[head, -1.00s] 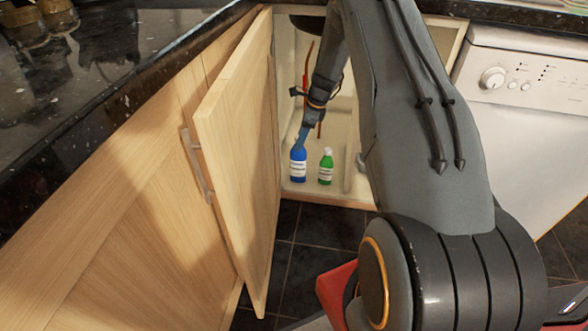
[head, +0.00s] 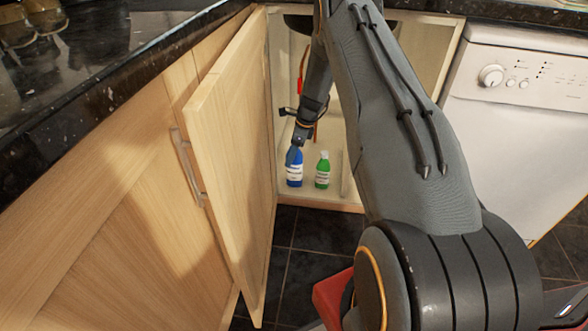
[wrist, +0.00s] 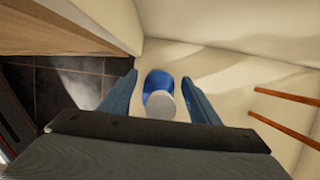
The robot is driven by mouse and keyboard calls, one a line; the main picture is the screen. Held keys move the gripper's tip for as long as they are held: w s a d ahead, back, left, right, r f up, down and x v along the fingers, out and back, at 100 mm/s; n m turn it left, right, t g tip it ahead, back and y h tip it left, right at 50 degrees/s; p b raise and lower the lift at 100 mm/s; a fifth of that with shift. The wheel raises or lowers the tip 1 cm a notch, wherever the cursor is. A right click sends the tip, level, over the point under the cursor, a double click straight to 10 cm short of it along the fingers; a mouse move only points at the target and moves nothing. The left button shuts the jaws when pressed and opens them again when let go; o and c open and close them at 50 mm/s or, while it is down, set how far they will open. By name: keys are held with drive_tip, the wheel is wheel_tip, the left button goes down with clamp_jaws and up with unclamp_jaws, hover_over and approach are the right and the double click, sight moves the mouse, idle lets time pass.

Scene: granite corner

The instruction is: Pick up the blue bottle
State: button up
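The blue bottle (head: 294,173) with a white label stands upright on the floor of the open cabinet. My gripper (head: 294,154) is over its top in the head view and hides the cap. In the wrist view the bottle (wrist: 158,83), with its pale cap towards the camera, is between the two blue fingers of my gripper (wrist: 160,90). The fingers are open, with a gap showing on each side of the bottle.
A green bottle (head: 322,171) stands just right of the blue one. The open wooden door (head: 235,150) is on the left. Orange-brown rods (wrist: 285,110) show at the right in the wrist view. A white appliance (head: 505,130) stands right of the cabinet.

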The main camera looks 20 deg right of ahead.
clamp_jaws()
drive_tip(key=shift+r, duration=0.1)
